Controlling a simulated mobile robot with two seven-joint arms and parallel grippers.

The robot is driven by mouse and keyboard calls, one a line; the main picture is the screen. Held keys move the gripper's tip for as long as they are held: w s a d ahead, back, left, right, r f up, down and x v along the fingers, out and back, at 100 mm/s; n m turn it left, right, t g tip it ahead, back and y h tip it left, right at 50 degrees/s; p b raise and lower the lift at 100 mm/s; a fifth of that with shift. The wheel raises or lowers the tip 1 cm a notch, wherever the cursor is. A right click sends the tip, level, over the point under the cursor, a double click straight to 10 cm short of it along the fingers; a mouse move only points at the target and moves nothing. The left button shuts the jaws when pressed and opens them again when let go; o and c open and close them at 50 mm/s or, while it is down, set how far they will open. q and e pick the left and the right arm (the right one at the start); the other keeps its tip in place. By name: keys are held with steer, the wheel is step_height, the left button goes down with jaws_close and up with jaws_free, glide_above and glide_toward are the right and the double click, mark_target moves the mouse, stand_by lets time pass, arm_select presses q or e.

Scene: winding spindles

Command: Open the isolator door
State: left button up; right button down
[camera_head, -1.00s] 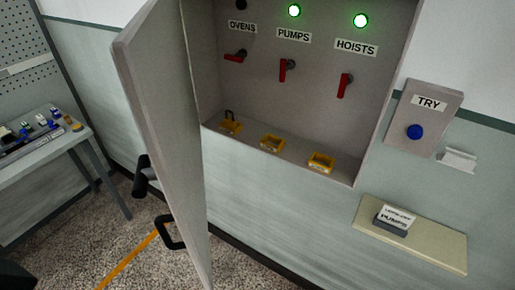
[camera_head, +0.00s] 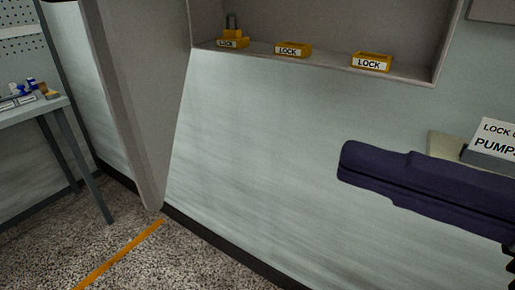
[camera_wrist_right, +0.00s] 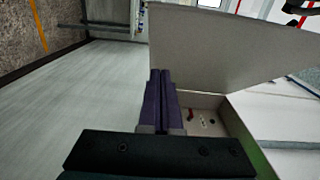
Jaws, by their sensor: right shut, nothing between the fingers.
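The isolator door (camera_head: 150,110) is a grey panel that stands swung open, out from the left side of the wall cabinet (camera_head: 320,25). It also shows as a broad pale panel in the right wrist view (camera_wrist_right: 235,45). No handle shows on it in the head view now. My right gripper (camera_head: 346,163) is dark purple, shut and empty. It points left in front of the wall, below the cabinet and well to the right of the door. Its closed fingers also show in the right wrist view (camera_wrist_right: 162,75). My left gripper is not in view.
Yellow LOCK boxes (camera_head: 293,50) sit on the cabinet floor; the left one holds a padlock (camera_head: 232,24). A PUMPS sign block (camera_head: 493,143) is at the right, partly behind my arm. A workbench (camera_head: 45,108) stands at the left. Floor below the door is clear.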

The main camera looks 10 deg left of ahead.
steer(key=p, duration=0.3)
glide_toward(166, 120)
steer(key=w+a, duration=0.2)
steer(key=w, duration=0.2)
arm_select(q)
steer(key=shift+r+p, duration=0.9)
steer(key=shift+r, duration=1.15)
arm_select(e)
steer(key=shift+s+a+f, duration=0.1)
steer(key=shift+s+a, duration=0.2)
steer(key=shift+a, duration=0.3)
steer(key=shift+s+a, duration=0.3)
steer(key=shift+a, duration=0.35)
steer(key=shift+s+a+f, duration=0.1)
steer(key=shift+s+a, duration=0.15)
steer(key=shift+a, duration=0.35)
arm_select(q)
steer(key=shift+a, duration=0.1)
arm_select(e)
steer(key=shift+r, duration=0.1)
